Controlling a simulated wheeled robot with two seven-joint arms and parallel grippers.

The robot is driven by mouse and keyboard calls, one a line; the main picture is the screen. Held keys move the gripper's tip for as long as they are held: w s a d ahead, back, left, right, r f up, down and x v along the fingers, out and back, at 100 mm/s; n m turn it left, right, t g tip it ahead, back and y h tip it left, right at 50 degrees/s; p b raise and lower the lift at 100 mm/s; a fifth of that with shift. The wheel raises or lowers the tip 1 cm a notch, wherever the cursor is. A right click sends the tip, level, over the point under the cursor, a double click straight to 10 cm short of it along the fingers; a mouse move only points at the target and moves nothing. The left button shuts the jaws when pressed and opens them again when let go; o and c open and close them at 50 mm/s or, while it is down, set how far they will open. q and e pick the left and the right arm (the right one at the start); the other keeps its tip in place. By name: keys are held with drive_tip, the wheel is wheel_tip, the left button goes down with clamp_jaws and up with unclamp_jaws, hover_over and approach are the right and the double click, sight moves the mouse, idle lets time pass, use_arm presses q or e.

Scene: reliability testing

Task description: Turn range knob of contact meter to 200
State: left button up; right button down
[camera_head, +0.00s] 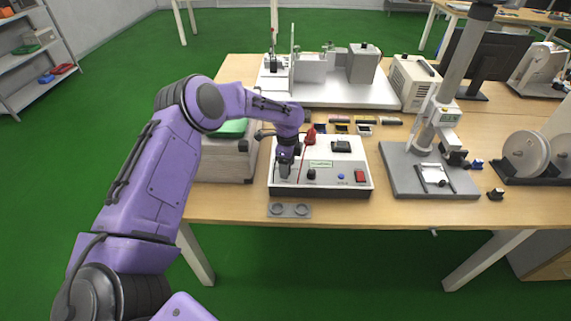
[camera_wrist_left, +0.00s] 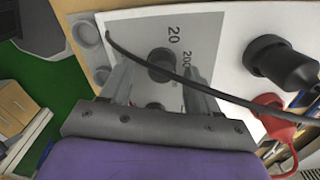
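The contact meter (camera_head: 345,178) is a white box with a dark lower edge, on the wooden table's front part. My left gripper (camera_head: 284,172) points down over the left part of its panel and hides what lies beneath. In the left wrist view, my left gripper (camera_wrist_left: 158,76) is open, with its two fingers apart on either side of a round black range knob (camera_wrist_left: 161,62). The printed marks 20 and 200 stand beside this knob. I cannot tell whether the fingers touch it. The knob's pointer is not clear. My right gripper is not in view.
A grey stand (camera_head: 420,175) is at right; a grey two-ring plate (camera_head: 289,210) lies in front.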

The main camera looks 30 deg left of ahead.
use_arm(q)
drive_tip(key=shift+a+r, duration=0.15)
drive_tip(key=shift+a, duration=0.05)
wheel_tip(320, 180, up, 10)
drive_tip(key=b, duration=0.1)
drive_tip(key=shift+r+b, duration=0.15)
drive_tip(key=shift+b, duration=0.25)
drive_tip(key=shift+d, duration=0.1)
